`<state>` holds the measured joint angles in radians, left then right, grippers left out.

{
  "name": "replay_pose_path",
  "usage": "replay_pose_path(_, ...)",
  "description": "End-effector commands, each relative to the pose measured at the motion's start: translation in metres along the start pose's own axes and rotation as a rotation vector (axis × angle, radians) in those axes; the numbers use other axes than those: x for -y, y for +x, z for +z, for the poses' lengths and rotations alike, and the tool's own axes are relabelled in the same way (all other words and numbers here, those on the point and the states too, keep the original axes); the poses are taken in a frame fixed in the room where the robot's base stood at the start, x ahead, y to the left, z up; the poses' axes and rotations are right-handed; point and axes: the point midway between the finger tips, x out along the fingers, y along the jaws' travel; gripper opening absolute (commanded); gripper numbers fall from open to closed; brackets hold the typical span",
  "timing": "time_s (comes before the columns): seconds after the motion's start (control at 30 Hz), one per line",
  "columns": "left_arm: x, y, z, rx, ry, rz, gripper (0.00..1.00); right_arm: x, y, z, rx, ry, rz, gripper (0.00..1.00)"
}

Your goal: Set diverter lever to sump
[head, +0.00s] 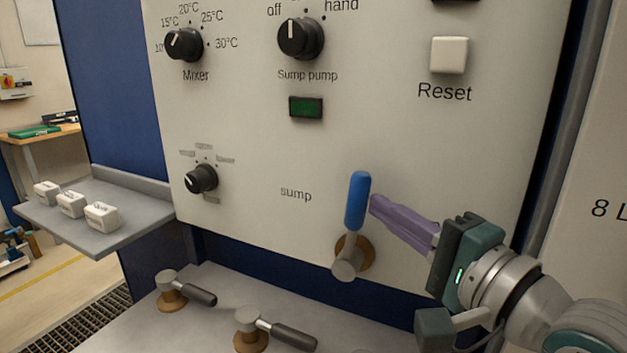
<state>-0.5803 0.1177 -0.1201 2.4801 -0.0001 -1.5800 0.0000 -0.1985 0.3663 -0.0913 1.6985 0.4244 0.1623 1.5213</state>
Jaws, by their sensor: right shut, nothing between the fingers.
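The diverter lever (357,202) has a blue handle that points up, nearly upright, from a grey hub (348,258) on a brass base low on the white panel. The printed word "sump" (296,194) is on the panel to the left of the handle. My right gripper (374,205) comes in from the right. Its purple fingers are shut with nothing between them. Their tips are at the right side of the blue handle; I cannot tell whether they touch it. Any label to the right of the lever is hidden behind my gripper. My left gripper is not in view.
The panel (245,140) also carries a Mixer knob (184,44), a Sump pump knob (300,38), a white Reset button (449,55) and a small black knob (201,178). Two black-handled valves (190,290) (275,329) stand on the ledge below. A grey shelf (125,238) juts out left.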

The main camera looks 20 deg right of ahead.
Motion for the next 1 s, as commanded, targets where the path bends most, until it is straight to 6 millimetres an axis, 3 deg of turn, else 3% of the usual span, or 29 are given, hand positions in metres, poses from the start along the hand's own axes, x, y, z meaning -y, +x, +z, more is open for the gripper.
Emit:
replay_pose_path(0.03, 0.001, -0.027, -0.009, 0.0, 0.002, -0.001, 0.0, 0.018, 0.006, 0.004, -0.001, -0.021, 0.035, 0.0)
replay_pose_path(0.1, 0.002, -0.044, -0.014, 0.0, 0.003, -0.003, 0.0, 0.02, 0.011, 0.008, -0.001, -0.057, 0.09, 0.0)
replay_pose_path(0.4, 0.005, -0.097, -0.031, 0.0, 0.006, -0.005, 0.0, 0.019, 0.035, 0.025, 0.0, -0.201, 0.309, 0.0)
replay_pose_path(0.6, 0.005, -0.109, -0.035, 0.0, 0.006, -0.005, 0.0, 0.013, 0.047, 0.033, 0.0, -0.274, 0.419, 0.0)
replay_pose_path(1.0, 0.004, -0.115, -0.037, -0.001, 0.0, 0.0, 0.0, 0.006, 0.058, 0.039, 0.0, -0.277, 0.416, 0.0)
